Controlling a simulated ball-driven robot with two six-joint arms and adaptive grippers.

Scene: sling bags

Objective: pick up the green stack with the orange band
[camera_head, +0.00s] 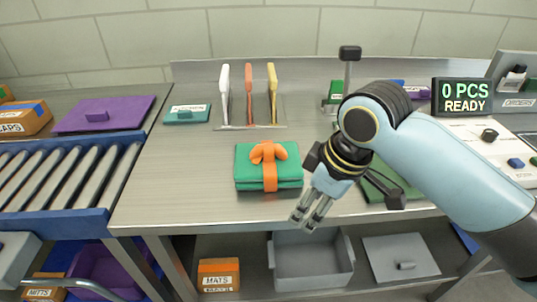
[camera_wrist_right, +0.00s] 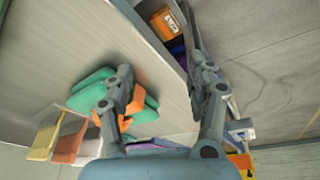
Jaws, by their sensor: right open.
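The green stack (camera_head: 249,172) lies flat on the table near its front edge, folded in layers. An orange band (camera_head: 270,174) with a knot on top wraps its middle. My right gripper (camera_head: 308,218) is open and empty just right of the stack, pointing down near the table's front edge. In the right wrist view, the stack (camera_wrist_right: 92,88) lies left of the gap of the open gripper (camera_wrist_right: 160,65), and one finger covers part of the stack and its orange band (camera_wrist_right: 124,121). My left gripper is not in view.
A rack with white, red and yellow uprights (camera_head: 249,100) stands behind the stack. A dark green flat piece (camera_head: 392,184) lies right, partly behind my right arm. A roller conveyor (camera_head: 62,182) is left. A grey bin (camera_head: 310,262) and an orange MATS box (camera_head: 218,274) sit below.

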